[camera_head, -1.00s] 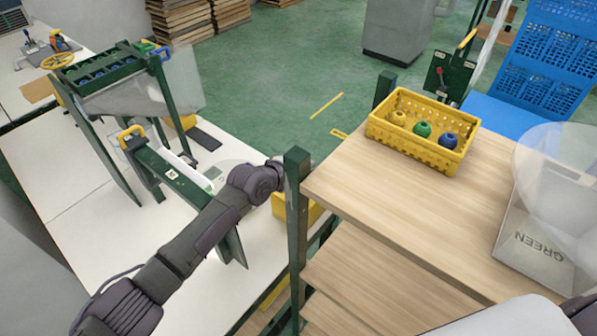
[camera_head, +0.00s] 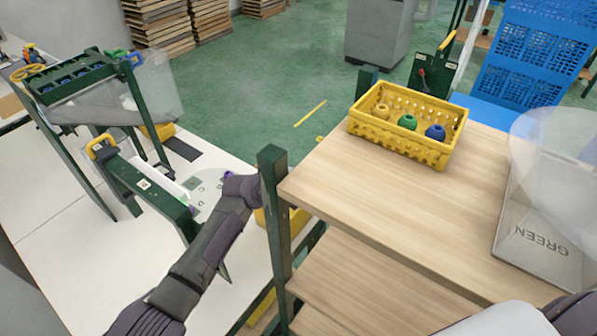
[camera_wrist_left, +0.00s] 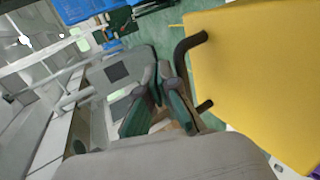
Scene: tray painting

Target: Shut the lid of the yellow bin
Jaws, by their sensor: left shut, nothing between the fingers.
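A yellow bin (camera_head: 297,216) shows only in part in the head view, behind the green post and below the wooden bench. In the left wrist view a large flat yellow panel with a dark bar handle (camera_wrist_left: 189,47) fills the right side; it looks like part of the yellow bin (camera_wrist_left: 255,80). I cannot tell whether the lid stands open. My left gripper (camera_wrist_left: 163,88) is shut and empty, just left of the handle in the picture; contact is unclear. In the head view my left arm reaches toward the post, and its fingers are hidden. My right gripper is out of view.
A green post (camera_head: 274,225) stands between my left arm and the wooden bench (camera_head: 395,205). A yellow basket (camera_head: 408,145) with three coloured objects sits on the bench. A green frame (camera_head: 150,192) stands on the white table (camera_head: 70,220) beside my arm.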

